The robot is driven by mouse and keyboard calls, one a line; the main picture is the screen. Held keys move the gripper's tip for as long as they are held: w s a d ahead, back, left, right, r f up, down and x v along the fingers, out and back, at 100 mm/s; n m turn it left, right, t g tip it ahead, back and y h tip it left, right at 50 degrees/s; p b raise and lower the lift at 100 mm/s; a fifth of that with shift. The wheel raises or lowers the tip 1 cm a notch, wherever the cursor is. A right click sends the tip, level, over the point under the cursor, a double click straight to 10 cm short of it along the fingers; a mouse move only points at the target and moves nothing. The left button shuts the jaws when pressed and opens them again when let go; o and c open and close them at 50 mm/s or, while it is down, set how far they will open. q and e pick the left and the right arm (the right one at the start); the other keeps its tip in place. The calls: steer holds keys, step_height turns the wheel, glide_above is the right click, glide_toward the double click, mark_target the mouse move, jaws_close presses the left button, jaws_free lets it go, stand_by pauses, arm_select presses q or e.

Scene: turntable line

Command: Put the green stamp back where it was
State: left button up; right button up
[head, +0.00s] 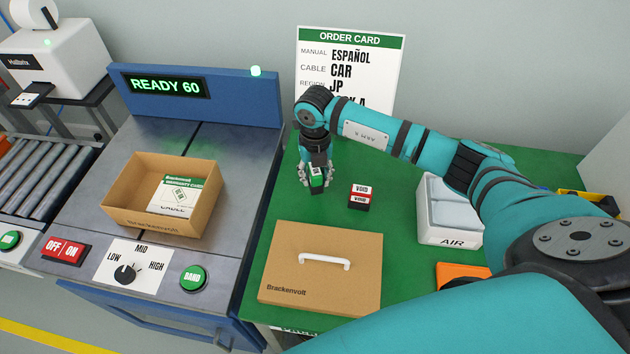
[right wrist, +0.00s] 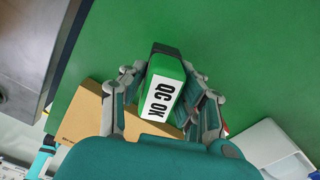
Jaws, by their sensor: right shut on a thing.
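The green stamp (head: 316,183) is held in my right gripper (head: 317,176), over the green table near its left edge. In the right wrist view the stamp (right wrist: 163,88) has a white label reading "QC OK" and sits between both fingers of the gripper (right wrist: 165,95). Whether its base touches the table I cannot tell. A red and white stamp marked "VOID" (head: 360,195) stands on the green table (head: 420,262) just right of the gripper. My left gripper is not in view.
A closed cardboard lid with a white handle (head: 320,267) lies in front. A white "AIR" bin (head: 450,236) stands right. The order card (head: 345,50) stands behind. On the left machine, under the "READY 60" display (head: 165,85), sits an open box (head: 120,195) with a card inside.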

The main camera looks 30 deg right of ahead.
mark_target(315, 185)
step_height(315, 185, down, 3)
steer(key=shift+r+p, duration=0.15)
steer(key=shift+p, duration=0.3)
steer(key=shift+f, duration=0.4)
steer(key=shift+f, duration=0.2)
steer(key=o, duration=0.9)
steer(key=shift+r, duration=0.1)
